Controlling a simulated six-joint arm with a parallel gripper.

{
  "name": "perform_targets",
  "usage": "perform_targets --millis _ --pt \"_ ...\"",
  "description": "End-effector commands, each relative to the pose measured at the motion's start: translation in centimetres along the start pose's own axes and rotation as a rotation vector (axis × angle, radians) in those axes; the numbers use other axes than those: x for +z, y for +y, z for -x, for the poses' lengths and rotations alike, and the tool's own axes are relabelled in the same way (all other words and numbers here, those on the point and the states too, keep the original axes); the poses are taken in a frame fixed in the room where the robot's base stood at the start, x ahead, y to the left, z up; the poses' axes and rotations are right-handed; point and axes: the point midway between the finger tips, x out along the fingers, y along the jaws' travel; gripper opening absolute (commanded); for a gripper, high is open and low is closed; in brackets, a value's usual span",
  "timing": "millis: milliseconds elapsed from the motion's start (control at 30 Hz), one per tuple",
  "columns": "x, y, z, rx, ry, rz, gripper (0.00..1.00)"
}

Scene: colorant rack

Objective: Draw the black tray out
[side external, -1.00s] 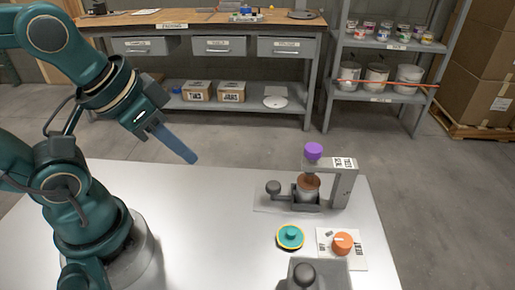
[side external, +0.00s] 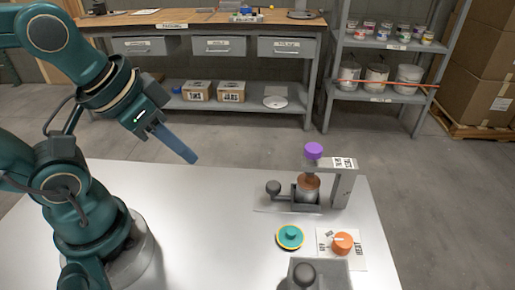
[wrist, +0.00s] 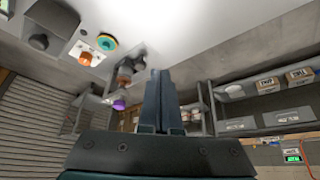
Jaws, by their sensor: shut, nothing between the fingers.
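My gripper (side external: 192,157) is shut and empty, high above the left part of the white table; its closed fingers also show in the wrist view (wrist: 161,78). A small dark tray (side external: 305,204) with a grey ball knob (side external: 273,188) on its left sits in the grey stand (side external: 343,186), under a purple knob (side external: 313,150). A copper-topped can (side external: 308,188) stands in it. My gripper is well apart from it, up and to the left. A grey box (side external: 330,275) with a dark round knob (side external: 304,274) is cut off at the bottom edge. I cannot tell which is the black tray.
A teal disc with a yellow rim (side external: 290,237) and an orange knob (side external: 343,243) on a white plate (side external: 357,259) lie between stand and box. The table's (side external: 190,215) left and middle are clear. A workbench (side external: 200,21) and shelves (side external: 385,45) stand behind.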

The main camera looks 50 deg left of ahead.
Motion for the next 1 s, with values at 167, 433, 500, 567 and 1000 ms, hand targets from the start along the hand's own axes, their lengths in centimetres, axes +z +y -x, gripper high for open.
perform_targets --millis 167,433,500,567,1000 --pt "0.0 0.0 0.0 0.000 0.000 0.000 0.00" --pt "0.0 0.0 0.0 0.000 0.000 -0.012 0.38" --pt "0.1 0.0 0.0 0.000 -0.006 -0.046 0.65" --pt "-0.4 0.0 0.4 0.000 0.007 -0.096 0.69" --pt "-8.1 1.1 -0.1 0.050 -0.104 -0.587 0.69"
